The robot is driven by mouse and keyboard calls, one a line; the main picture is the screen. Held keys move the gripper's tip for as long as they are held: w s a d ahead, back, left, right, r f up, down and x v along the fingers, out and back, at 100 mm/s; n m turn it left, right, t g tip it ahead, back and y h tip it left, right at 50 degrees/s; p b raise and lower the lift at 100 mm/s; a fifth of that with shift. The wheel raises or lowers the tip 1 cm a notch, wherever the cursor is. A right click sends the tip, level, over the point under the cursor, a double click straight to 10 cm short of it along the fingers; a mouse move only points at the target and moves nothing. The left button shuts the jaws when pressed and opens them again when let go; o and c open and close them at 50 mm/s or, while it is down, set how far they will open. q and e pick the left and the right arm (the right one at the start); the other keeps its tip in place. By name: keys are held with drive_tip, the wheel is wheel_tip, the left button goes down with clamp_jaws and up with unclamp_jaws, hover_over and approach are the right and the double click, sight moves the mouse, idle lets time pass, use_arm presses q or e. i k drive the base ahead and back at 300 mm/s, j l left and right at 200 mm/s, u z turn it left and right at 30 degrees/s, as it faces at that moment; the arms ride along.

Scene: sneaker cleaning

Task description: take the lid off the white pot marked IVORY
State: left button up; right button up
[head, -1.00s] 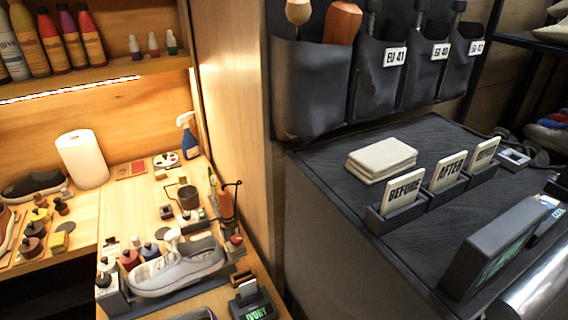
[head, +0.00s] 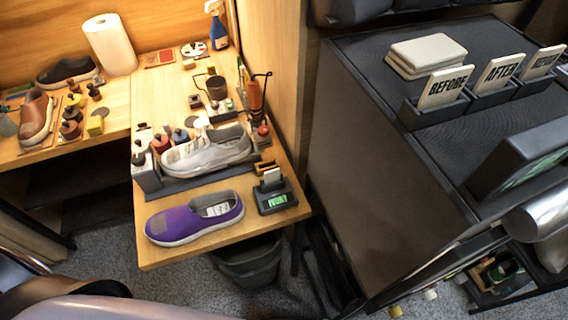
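Several small paint pots stand on the wooden bench behind and left of the grey-white sneaker (head: 207,152), close together. Among them are a white one with a dark top (head: 140,147), a red one (head: 161,143) and a blue one (head: 180,137). Their labels are too small to read, so I cannot tell which pot is marked IVORY. A small dark device (head: 275,195) at the bench's front right has a lit green display, whose word is blurred now. Neither of my grippers is in view.
A purple shoe (head: 196,218) lies at the bench's front edge. A brown cup (head: 216,88) in a stand and an orange tool (head: 254,97) are behind the sneaker. A dark cabinet (head: 385,180) stands to the right. A bin (head: 250,262) is below the bench.

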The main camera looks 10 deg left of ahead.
sight(140, 146)
drive_tip(key=j+z, duration=0.2)
drive_tip(key=j, duration=1.35)
drive_tip(key=k+j+z, duration=0.15)
drive_tip(key=j, duration=1.4)
drive_tip(key=i, duration=0.05)
